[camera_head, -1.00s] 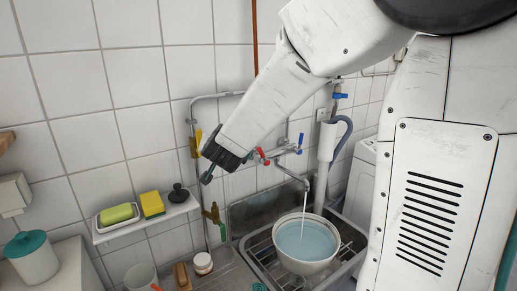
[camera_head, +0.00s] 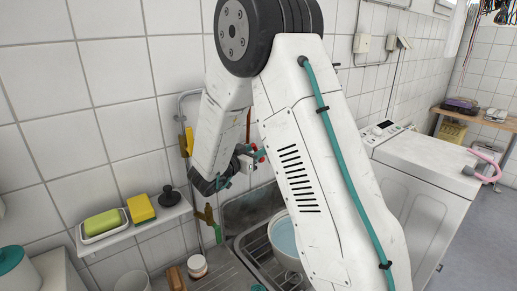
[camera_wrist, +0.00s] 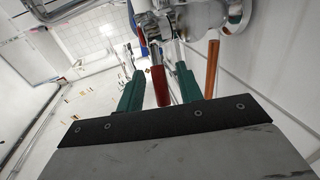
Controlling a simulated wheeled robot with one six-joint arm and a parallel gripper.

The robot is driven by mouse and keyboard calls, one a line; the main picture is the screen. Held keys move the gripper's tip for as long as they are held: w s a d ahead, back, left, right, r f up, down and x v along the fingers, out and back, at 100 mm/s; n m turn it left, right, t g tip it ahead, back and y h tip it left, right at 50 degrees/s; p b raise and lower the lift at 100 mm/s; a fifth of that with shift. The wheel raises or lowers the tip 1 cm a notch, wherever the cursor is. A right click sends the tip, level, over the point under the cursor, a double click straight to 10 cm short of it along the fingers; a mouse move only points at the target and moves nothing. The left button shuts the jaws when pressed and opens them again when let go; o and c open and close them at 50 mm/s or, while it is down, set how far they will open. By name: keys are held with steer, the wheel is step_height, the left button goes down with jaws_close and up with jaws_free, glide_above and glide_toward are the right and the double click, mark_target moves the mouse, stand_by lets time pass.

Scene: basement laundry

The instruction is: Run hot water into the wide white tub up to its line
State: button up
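The wide white tub (camera_head: 277,257) stands in the sink on the right, partly hidden behind my arm. Pale blue water (camera_head: 285,236) shows inside it; its fill line cannot be made out. My gripper (camera_head: 246,158) is at the wall tap, beside the red hot lever (camera_head: 259,156). In the wrist view, its two teal fingers (camera_wrist: 158,88) stand apart, one on each side of the red lever (camera_wrist: 160,86), with gaps on both sides. The chrome tap body (camera_wrist: 203,16) is just beyond. The spout, stream and blue lever are hidden in the head view.
A wall shelf (camera_head: 135,232) holds a green soap (camera_head: 102,222), a yellow sponge (camera_head: 141,208) and a dark stopper (camera_head: 169,196). A jar (camera_head: 197,268) and brush (camera_head: 176,278) lie by the sink. A washing machine (camera_head: 420,195) stands right. An orange-brown pipe (camera_wrist: 211,68) is near the fingers.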

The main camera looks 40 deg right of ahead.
steer(key=shift+x, duration=1.05)
jaws_close()
steer(key=shift+d+r+m+y, duration=0.2)
steer(key=shift+d+m+y, duration=0.15)
steer(key=shift+y, duration=0.55)
steer(key=shift+d+f+g+y, duration=0.15)
steer(key=shift+d+g+y, duration=0.15)
steer(key=shift+y, duration=0.4)
jaws_free()
steer(key=shift+a, duration=0.1)
steer(key=v, duration=0.7)
steer(key=shift+a, duration=0.3)
